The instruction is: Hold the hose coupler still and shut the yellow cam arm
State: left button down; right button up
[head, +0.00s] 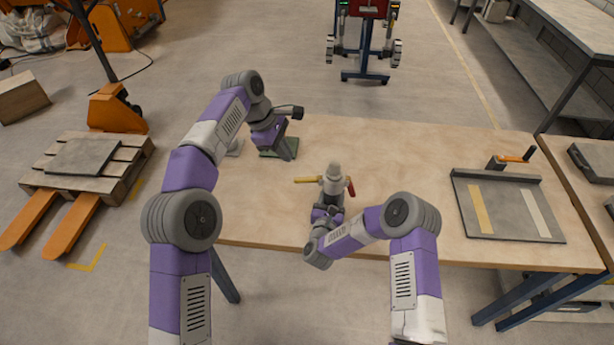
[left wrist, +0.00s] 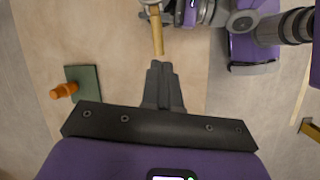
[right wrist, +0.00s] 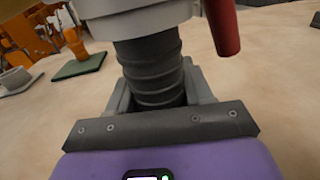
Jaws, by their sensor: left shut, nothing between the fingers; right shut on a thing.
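The hose coupler (head: 334,182) stands on the table with a pale grey top. Its yellow cam arm (head: 306,180) sticks out to the left; it also shows in the left wrist view (left wrist: 157,34). A red cam arm (head: 351,187) hangs down the coupler's right side (right wrist: 222,26). My right gripper (head: 327,211) is shut around the dark ribbed hose part (right wrist: 155,70) below the collar (right wrist: 136,20). My left gripper (head: 288,150) is shut and empty, behind and left of the coupler; in the left wrist view its fingertips (left wrist: 161,68) are apart from the yellow arm's end.
A green plate (left wrist: 88,82) with an orange knob (left wrist: 63,91) lies near my left gripper. A grey tray (head: 506,208) with two strips lies at the table's right. The wooden table (head: 420,165) is bare between coupler and tray.

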aim_at(302, 178)
pick_arm(q)
notch_tip(302, 178, up, 6)
jog(key=s+d+m+t+y, duration=0.2)
jog(key=m, duration=1.2)
jog(key=shift+s+f+m+y, duration=0.25)
jog(key=shift+s+m+y, duration=0.05)
jog(key=shift+s+y, duration=0.1)
jog(key=shift+f, duration=0.1)
jog(key=x, duration=1.4)
jog(key=shift+w, duration=0.1)
